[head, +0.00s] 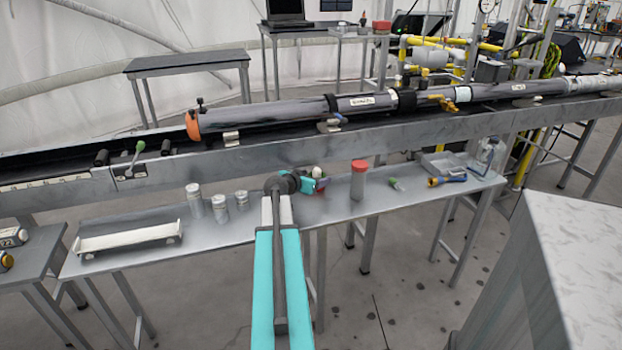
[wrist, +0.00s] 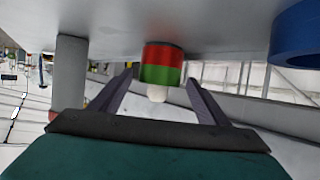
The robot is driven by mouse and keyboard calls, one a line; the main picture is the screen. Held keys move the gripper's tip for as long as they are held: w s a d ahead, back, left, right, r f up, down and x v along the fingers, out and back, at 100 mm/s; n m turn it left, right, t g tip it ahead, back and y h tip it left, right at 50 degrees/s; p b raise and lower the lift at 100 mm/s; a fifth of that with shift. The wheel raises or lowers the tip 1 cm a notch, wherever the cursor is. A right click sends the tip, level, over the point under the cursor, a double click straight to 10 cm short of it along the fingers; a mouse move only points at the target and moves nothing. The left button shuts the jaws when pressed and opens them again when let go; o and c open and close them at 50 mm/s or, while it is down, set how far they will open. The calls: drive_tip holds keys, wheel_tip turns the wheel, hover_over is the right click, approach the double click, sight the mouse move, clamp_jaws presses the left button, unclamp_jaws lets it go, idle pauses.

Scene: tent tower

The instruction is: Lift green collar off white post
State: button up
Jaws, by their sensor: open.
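The white post (wrist: 157,94) shows only its rounded tip, past the green collar (wrist: 160,74). A red band (wrist: 163,53) sits against the green collar on the tabletop side. The wrist view appears upside down, with the tabletop at the top. My gripper (wrist: 160,79) is open, its two dark fingers on either side of the green collar with visible gaps. In the head view the white tip (head: 318,171) stands upright on the table just right of my gripper (head: 308,184), which partly hides the collars.
A grey jar with a red lid (head: 358,180) stands close to the right; it also shows in the wrist view (wrist: 70,75). A blue ring (wrist: 298,36) lies near the post. Several small canisters (head: 220,208) stand left. A long rail (head: 260,150) runs behind.

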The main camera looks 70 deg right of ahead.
drive_tip(key=shift+d, duration=0.15)
drive_tip(key=c, duration=1.2)
drive_tip(key=shift+r, duration=0.2)
drive_tip(key=shift+r+p, duration=0.95)
drive_tip(key=shift+r, duration=2.35)
